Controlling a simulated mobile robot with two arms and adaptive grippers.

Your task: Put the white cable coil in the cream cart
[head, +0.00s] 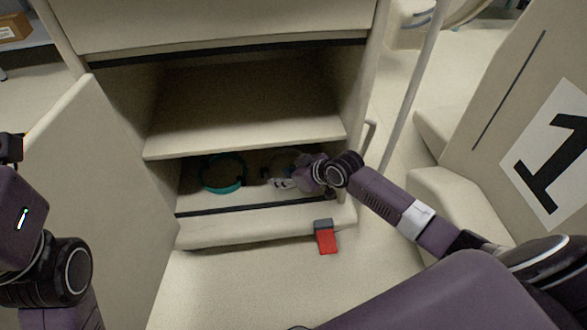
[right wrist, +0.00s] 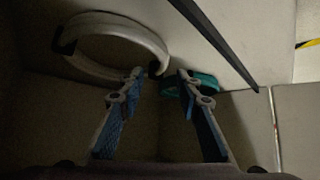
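The white cable coil (right wrist: 118,24) lies at the upper left of the right wrist view, with dark ties on its ring. In the head view it is faint and mostly hidden behind my right gripper, in the bottom compartment of the open cream cart (head: 245,135). My right gripper (head: 279,183) reaches into that compartment.
A teal coil (head: 238,184) lies left of the right gripper in the same compartment. A shelf is above. The cart's open door (head: 85,190) stands at left. A red tag (head: 326,241) hangs on the front sill. A panel marked 1 (head: 550,150) is at right.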

